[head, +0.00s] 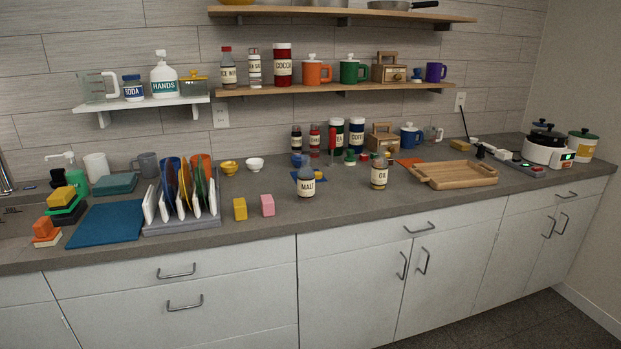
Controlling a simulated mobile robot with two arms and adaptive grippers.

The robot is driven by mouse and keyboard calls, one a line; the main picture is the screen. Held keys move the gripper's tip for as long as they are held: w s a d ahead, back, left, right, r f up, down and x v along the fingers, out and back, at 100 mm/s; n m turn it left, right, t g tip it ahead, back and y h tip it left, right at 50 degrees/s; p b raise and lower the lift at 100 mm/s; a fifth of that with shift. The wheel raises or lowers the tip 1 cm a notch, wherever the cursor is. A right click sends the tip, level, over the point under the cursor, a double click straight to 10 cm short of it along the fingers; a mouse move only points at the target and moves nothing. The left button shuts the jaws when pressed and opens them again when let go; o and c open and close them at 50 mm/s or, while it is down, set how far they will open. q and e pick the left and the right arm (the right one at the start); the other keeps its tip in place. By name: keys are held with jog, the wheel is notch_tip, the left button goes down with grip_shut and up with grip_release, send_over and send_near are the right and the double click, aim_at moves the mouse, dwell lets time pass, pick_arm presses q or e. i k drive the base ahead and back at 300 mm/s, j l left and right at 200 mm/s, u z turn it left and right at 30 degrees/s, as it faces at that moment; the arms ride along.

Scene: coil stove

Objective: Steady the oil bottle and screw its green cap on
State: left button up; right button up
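The oil bottle (379,177) stands upright on the counter, right of the middle, with a pale "OIL" label. Its top looks dark, and I cannot tell its details at this size. A small green item (350,157) stands on the counter behind and left of the bottle. It is too small to tell whether it is the green cap. Neither of my grippers shows in the head view.
A similar malt bottle (306,183) stands left of the oil bottle. A wooden tray (455,184) lies close on its right. Jars, including a coffee jar (356,136), stand behind. The counter in front of the oil bottle is clear.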

aim_at(380, 164)
jog(key=i+j, duration=0.15)
jog(key=i, duration=0.25)
jog(key=i+j, duration=0.1)
jog(key=i, duration=0.25)
jog(key=z, duration=0.75)
